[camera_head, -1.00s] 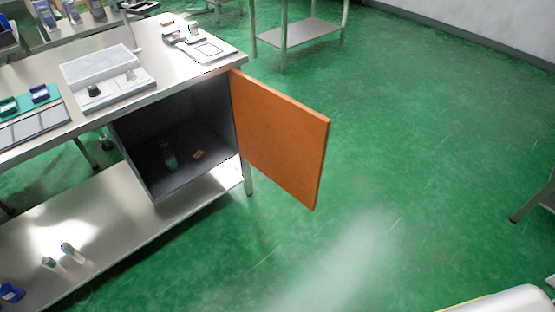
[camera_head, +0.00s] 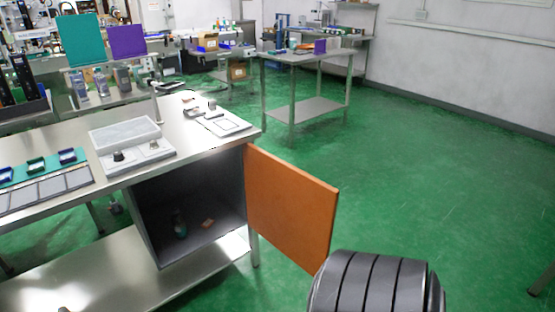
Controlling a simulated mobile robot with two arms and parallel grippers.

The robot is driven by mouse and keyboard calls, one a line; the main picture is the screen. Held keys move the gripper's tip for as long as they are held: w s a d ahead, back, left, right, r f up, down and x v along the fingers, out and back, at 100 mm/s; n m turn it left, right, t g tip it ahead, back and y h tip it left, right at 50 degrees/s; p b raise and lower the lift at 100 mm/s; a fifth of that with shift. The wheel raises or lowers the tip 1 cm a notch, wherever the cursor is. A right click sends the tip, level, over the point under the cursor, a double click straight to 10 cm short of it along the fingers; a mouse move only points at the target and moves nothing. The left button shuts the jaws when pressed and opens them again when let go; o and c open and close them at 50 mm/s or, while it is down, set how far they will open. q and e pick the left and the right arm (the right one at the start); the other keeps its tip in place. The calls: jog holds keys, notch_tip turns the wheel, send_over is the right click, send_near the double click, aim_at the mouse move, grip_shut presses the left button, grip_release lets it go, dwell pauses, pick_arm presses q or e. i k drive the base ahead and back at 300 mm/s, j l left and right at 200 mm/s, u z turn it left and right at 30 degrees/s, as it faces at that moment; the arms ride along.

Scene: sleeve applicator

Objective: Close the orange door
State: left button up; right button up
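The orange door (camera_head: 290,207) stands wide open on the right side of a dark cabinet (camera_head: 150,228) under the steel workbench. It is hinged at the cabinet's right front edge and swings out toward the lower right. Inside the open cabinet are a small bottle (camera_head: 180,226) and a small orange-brown item (camera_head: 208,223). A dark ribbed part of my own arm shows at the bottom right, overlapping the door's lower right corner in the picture; I cannot tell whether it touches the door. Neither gripper's fingers show in the head view.
The steel workbench (camera_head: 185,150) carries a grey-white device (camera_head: 130,140), small coloured bins and a flat white tool (camera_head: 222,122). A lower shelf (camera_head: 110,275) runs beneath. Another steel table (camera_head: 300,107) stands behind. Green floor (camera_head: 420,180) right of the door is open.

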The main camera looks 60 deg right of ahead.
aim_at(295, 210)
jog(key=l+u, duration=0.1)
jog(key=l, duration=2.75)
jog(key=k+l+u, duration=0.15)
jog(key=l, duration=1.25)
